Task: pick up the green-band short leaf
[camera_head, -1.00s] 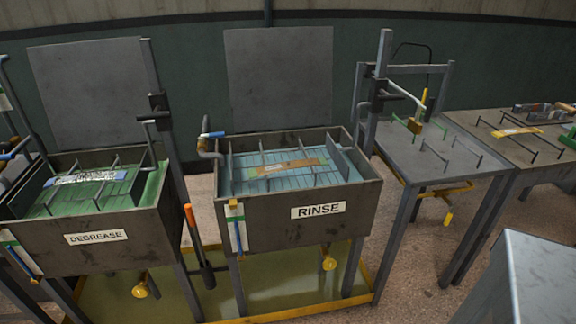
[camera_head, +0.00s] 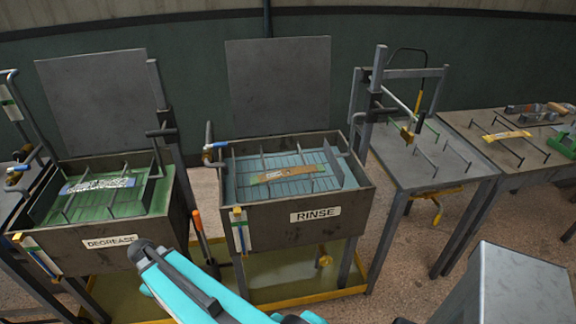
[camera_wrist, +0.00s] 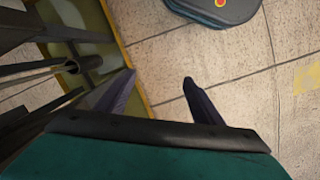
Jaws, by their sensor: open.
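A short brown leaf (camera_head: 288,173) with what look like green ends lies on the rack in the rinse tank (camera_head: 300,216). Its small details are hard to read at this size. My gripper (camera_wrist: 159,77) is open in the wrist view, with nothing between its two dark fingers and floor tiles below. In the head view my teal arm rises from the bottom edge, in front of the tanks and apart from the leaf. I cannot make out the fingers there.
The degrease tank (camera_head: 110,244) at the left holds a foam-covered leaf with a blue end (camera_head: 98,184). An upright divider stands right of the brown leaf. A table at the right bears a yellowish leaf (camera_head: 508,136) on rods. A grey cabinet (camera_head: 520,290) stands at the lower right.

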